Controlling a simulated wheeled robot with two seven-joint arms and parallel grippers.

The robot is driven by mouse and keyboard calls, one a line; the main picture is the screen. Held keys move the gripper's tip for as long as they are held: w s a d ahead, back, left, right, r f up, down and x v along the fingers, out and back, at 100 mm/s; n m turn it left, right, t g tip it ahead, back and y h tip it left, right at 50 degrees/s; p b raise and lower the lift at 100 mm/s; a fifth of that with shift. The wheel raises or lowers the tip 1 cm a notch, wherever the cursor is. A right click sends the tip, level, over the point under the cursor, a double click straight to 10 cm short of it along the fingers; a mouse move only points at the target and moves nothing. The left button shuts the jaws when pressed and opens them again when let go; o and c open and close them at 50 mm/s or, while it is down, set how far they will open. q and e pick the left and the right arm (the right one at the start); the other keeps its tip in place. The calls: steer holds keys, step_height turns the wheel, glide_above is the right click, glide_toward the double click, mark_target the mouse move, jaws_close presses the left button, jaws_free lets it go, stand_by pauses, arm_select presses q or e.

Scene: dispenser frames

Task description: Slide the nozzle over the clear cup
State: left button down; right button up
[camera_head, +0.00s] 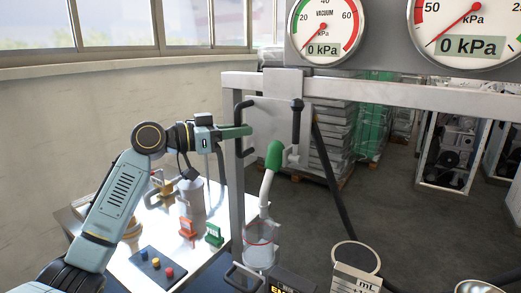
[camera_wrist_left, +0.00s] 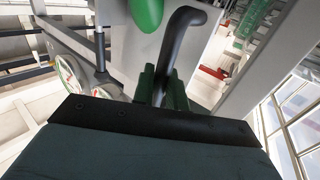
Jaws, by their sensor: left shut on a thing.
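My left gripper (camera_head: 246,131) is shut on the black bar handle (camera_head: 240,113) at the left side of a grey sliding plate (camera_head: 264,112). In the left wrist view, the green fingers (camera_wrist_left: 162,88) close around the same black handle (camera_wrist_left: 178,45). The nozzle (camera_head: 274,156) has a green grip and a pale spout pointing down; its green part also shows in the left wrist view (camera_wrist_left: 147,12). The clear cup (camera_head: 261,256) with a red line stands below. The spout tip overlaps the cup top in the picture; I cannot tell whether they line up in depth.
A grey frame with a crossbar (camera_head: 400,94) carries the plate, with dial gauges (camera_head: 325,28) above. A metal table (camera_head: 118,262) at the left holds coloured buttons and small clamps. A beaker marked mL (camera_head: 356,280) stands at the lower right.

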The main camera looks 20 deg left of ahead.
arm_select(q)
steer(key=shift+w+a+b, duration=0.15)
steer(key=shift+a+b, duration=0.15)
steer(key=shift+a, duration=0.6)
arm_select(e)
steer(key=shift+w+f, duration=0.1)
steer(key=shift+f, duration=0.45)
arm_select(q)
steer(key=c, duration=1.5)
jaws_free()
steer(key=shift+a, duration=0.2)
steer(key=shift+d, duration=0.1)
